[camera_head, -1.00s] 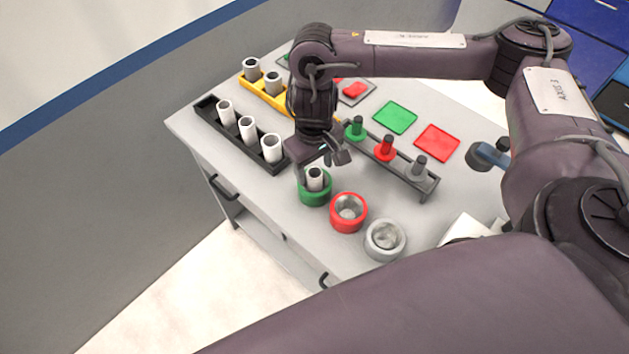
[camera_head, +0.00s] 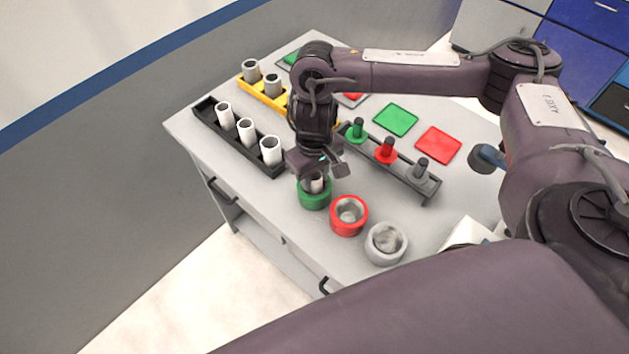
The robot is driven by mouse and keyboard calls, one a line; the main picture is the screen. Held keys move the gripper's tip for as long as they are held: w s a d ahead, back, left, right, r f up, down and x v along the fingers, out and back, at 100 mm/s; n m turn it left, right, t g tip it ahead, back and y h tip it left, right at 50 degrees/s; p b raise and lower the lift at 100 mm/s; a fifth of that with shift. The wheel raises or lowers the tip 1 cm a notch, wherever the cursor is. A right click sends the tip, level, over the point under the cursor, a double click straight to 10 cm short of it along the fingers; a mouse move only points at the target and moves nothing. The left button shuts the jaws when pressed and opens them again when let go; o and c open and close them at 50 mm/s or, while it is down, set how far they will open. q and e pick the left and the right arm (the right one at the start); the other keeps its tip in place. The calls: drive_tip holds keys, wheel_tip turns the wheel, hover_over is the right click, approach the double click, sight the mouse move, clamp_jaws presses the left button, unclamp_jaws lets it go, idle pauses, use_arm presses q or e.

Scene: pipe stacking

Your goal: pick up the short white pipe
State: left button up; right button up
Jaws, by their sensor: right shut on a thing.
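A short white pipe (camera_head: 316,186) stands upright in the green round holder (camera_head: 314,199) near the table's front edge. My right gripper (camera_head: 319,179) is right above the holder, pointing down, and is shut on the upper part of this pipe. The gripper hides most of the pipe. The pipe's lower end is inside the holder. My left gripper is not in view.
A black rack (camera_head: 209,112) at the left holds white pipes. A yellow rack (camera_head: 250,88) behind it holds grey pipes. A red holder (camera_head: 348,216) and a grey holder (camera_head: 386,243) stand beside the green one. A peg rack (camera_head: 404,175) stands just right of my gripper.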

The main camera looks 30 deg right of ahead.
drive_tip(key=shift+r, duration=0.5)
wheel_tip(320, 180, up, 19)
drive_tip(key=p, duration=0.5)
drive_tip(key=shift+p, duration=0.3)
drive_tip(key=shift+a, duration=0.1)
